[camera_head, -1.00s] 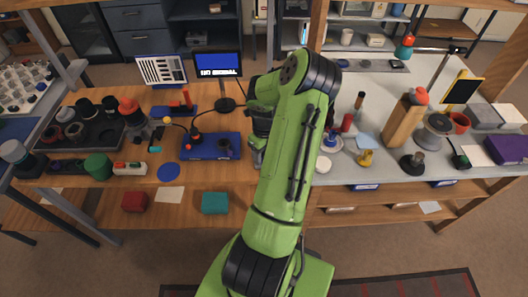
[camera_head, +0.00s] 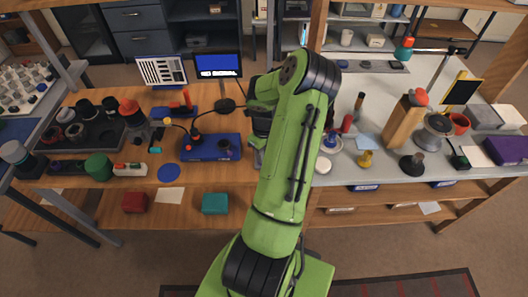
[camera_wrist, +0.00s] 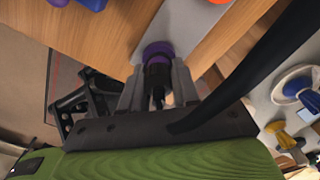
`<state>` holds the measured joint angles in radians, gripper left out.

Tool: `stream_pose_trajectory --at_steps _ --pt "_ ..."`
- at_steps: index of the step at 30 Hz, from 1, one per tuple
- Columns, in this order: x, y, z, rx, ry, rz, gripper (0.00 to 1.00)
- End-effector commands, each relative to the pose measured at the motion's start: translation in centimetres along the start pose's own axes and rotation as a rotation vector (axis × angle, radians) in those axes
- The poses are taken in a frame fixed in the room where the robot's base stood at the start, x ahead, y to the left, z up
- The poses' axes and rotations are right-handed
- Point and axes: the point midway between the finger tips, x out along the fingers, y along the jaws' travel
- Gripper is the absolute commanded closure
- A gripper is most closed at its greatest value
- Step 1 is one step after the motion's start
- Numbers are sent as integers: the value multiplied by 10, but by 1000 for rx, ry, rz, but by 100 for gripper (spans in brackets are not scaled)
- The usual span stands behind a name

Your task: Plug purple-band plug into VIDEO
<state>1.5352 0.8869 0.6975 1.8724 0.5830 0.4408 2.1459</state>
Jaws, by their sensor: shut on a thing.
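In the wrist view my gripper (camera_wrist: 158,88) is shut on a dark plug with a purple band (camera_wrist: 158,52). The purple end points away from the wrist, over or close to a pale grey surface (camera_wrist: 178,28); I cannot tell whether it touches. In the head view my arm hides the plug and most of the gripper. A monitor (camera_head: 218,65) shows a NO SIGNAL message. A blue box (camera_head: 208,147) with a red-topped part on it stands in front of the monitor. I cannot read a VIDEO label in either view.
A dark tray (camera_head: 85,140) of lens parts lies at the left. A green cylinder (camera_head: 98,166) and a blue disc (camera_head: 169,172) are near the front edge. Bottles and small tools crowd the right bench. In the wrist view a dark cable or bar crosses at right.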

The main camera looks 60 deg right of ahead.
Motion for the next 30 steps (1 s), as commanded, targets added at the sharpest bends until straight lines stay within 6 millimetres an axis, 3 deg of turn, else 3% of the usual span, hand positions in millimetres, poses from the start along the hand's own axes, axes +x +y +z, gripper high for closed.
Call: stream_pose_trajectory --at_steps 30 --pt "-14 0 0 0 0 0 100"
